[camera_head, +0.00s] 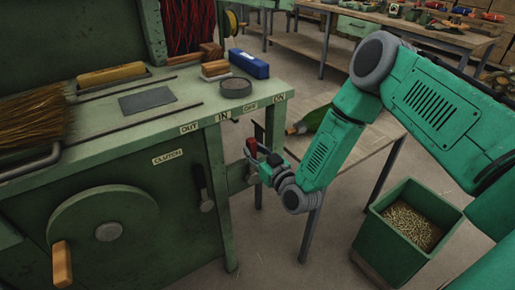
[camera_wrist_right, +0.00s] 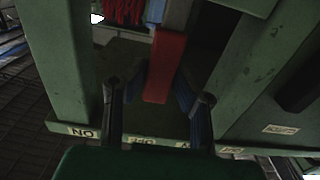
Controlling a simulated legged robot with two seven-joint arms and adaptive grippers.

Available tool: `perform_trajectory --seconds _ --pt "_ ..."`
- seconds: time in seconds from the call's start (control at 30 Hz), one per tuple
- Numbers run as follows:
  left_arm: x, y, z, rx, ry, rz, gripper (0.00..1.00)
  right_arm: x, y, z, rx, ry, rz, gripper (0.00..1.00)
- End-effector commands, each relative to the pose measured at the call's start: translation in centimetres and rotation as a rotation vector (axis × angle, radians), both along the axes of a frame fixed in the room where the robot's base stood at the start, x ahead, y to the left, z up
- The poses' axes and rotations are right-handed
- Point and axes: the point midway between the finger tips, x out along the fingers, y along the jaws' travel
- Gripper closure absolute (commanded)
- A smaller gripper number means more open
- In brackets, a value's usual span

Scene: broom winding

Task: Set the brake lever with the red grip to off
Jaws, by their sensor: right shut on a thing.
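The brake lever's red grip (camera_head: 250,147) stands at the right end of the green machine, below the OFF label (camera_head: 250,106) and left of the ON label (camera_head: 279,97). In the right wrist view the red grip (camera_wrist_right: 165,68) lies between the blue-padded fingers of my right gripper (camera_wrist_right: 160,88). That gripper (camera_head: 257,157) is shut on the red grip, and its arm reaches in from the right in the head view. The exact finger contact is partly hidden. My left gripper is not in view.
A handwheel (camera_head: 103,225) with a wooden knob is on the machine's front. A green bin (camera_head: 400,240) of pellets stands at the right. A low table (camera_head: 350,160) stands behind my right arm.

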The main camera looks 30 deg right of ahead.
Motion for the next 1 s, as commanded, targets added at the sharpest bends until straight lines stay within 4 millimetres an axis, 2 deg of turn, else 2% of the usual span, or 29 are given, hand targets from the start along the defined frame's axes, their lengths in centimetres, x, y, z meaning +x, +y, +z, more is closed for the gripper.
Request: perform_trajectory --seconds 0.43,0.47,0.5,0.83,1.0 --pt "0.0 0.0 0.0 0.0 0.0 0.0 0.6 -0.1 0.2 -0.2 -0.014 0.004 0.002 1.0" --pt "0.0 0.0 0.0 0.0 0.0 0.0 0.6 -0.1 0.2 -0.2 -0.014 0.004 0.002 0.66" --pt "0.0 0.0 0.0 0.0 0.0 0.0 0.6 -0.1 0.2 -0.2 -0.013 0.004 0.002 0.57" --pt "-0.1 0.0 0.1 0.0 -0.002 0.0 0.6 -0.2 0.2 -0.1 -0.011 0.002 0.001 0.57" --pt "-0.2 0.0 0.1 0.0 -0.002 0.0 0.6 -2.0 0.0 -0.2 -0.01 0.005 0.002 0.57"
